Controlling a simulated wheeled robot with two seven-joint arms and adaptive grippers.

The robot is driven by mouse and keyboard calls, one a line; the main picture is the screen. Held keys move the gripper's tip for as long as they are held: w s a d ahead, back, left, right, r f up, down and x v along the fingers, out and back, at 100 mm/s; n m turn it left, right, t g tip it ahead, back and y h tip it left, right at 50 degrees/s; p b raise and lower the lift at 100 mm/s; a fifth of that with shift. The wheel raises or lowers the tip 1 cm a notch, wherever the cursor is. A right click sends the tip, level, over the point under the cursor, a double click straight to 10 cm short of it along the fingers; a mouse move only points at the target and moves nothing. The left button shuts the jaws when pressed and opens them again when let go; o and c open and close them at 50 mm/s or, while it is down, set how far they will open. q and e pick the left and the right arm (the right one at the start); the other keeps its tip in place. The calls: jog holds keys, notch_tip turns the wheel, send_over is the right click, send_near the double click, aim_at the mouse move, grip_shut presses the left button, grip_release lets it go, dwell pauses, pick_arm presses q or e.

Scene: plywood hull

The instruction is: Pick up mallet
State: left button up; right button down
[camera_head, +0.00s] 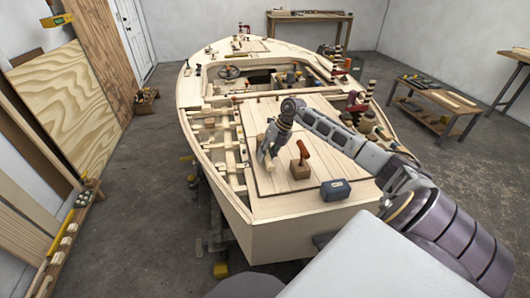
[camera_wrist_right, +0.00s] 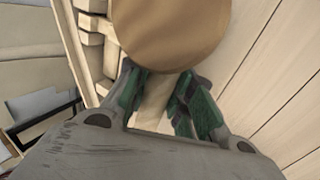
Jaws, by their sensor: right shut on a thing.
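The mallet (camera_wrist_right: 170,32) fills the top of the right wrist view, with its round, light-brown wooden end facing the camera. A pale handle (camera_wrist_right: 153,112) runs below it between the green-padded fingers of my right gripper (camera_wrist_right: 163,100), which is shut on it. In the head view my right gripper (camera_head: 266,157) points down over the left part of the boat's pale deck, beside the open framing. The mallet is small there and partly hidden by the gripper, so I cannot tell whether it touches the deck. My left gripper is not in view.
A wooden block with an orange-brown handle (camera_head: 301,160) and a dark blue box (camera_head: 335,190) stand on the deck (camera_head: 285,205) right of the gripper. Several jars and striped posts line the right side. The open hull framing (camera_head: 228,150) lies left.

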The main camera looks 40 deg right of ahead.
jog(key=shift+r, duration=5.05)
